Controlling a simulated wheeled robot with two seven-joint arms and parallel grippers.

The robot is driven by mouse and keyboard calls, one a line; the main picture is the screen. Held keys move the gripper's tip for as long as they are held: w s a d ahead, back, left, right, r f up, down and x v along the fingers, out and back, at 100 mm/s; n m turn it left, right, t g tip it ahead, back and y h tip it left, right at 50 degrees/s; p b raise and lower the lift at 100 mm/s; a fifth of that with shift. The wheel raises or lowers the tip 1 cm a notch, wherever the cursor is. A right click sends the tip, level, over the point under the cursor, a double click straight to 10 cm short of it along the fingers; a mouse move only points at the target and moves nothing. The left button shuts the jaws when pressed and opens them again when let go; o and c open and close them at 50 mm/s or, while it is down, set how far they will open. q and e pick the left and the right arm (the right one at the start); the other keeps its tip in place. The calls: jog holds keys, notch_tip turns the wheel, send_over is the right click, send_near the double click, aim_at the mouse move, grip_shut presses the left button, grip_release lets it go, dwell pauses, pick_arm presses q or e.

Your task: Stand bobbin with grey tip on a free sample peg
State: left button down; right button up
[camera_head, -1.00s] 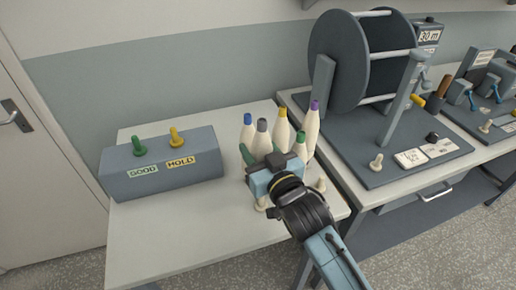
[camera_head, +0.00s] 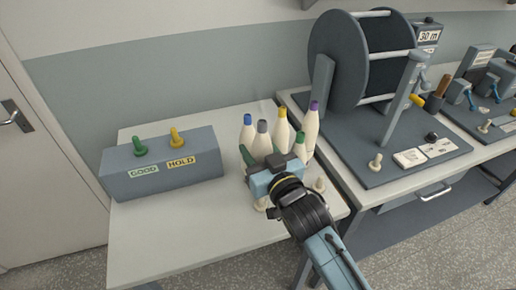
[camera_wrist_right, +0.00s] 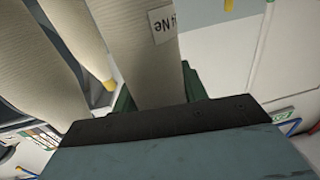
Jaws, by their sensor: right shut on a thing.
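The bobbin with the grey tip (camera_head: 262,127) stands in a cluster of cream bobbins on the left table. My right gripper (camera_head: 262,158) reaches in from the front and is shut on this bobbin. In the right wrist view a cream bobbin (camera_wrist_right: 148,60) with a partly readable label is between the dark green fingers; its tip is out of that view. The gripper hides the bobbin's foot and most of the tray in the head view. My left gripper is not in view.
Bobbins with blue (camera_head: 247,119), yellow (camera_head: 282,112), purple (camera_head: 314,105) and green (camera_head: 300,137) tips stand close around. A grey block (camera_head: 160,180) labelled GOOD and HOLD carries a green peg and a yellow peg. A reel machine (camera_head: 340,60) stands right. The table front left is clear.

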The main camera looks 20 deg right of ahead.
jog(key=shift+f, duration=0.1)
dwell(0.3)
jog(key=shift+f+b, duration=1.85)
jog(key=shift+f, duration=0.9)
jog(key=o, duration=1.1)
jog(key=shift+r, duration=0.1)
jog(key=s+d, duration=0.2)
jog(key=s, duration=1.1)
jog(key=shift+s, duration=0.1)
